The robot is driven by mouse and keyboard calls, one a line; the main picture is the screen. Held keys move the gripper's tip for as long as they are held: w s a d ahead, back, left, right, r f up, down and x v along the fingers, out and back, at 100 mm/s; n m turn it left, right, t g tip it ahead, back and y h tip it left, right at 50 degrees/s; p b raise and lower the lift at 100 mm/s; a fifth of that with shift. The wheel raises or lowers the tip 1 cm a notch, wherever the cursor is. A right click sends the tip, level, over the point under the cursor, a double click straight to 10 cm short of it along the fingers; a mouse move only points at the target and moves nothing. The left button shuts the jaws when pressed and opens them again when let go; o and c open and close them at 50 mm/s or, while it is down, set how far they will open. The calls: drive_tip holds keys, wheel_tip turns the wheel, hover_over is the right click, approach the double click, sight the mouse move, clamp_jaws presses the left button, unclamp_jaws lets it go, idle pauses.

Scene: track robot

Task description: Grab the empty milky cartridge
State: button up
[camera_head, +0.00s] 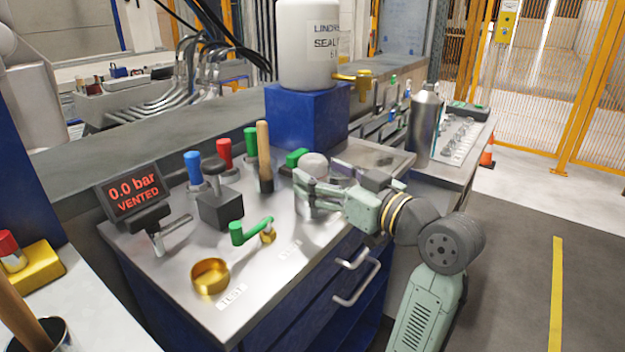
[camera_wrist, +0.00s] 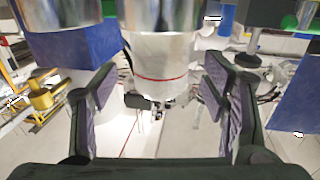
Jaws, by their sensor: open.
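A milky white cartridge (camera_wrist: 160,58) with a thin red line around it and a metallic band hangs into the upper middle of the wrist view. In the head view a pale rounded top (camera_head: 313,161), apparently the same cartridge, shows at the bench's far right part, partly hidden by my gripper (camera_head: 312,188). My gripper is open, and its two purple-padded fingers stand left and right of the cartridge in the wrist view (camera_wrist: 160,90). A gap shows on both sides, so I see no contact. Whether the cartridge is empty cannot be told.
A wooden handle (camera_head: 264,155) and green, red and blue capped items stand close left on the bench (camera_head: 190,255). A blue block (camera_head: 300,118) bears a big white bottle (camera_head: 308,50) behind. A green-handled lever (camera_head: 250,231) and brass cup (camera_head: 210,277) are nearer.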

drive_tip(key=shift+x, duration=1.45)
drive_tip(key=shift+c, duration=0.4)
drive_tip(key=shift+r, duration=0.1)
drive_tip(key=c, duration=1.3)
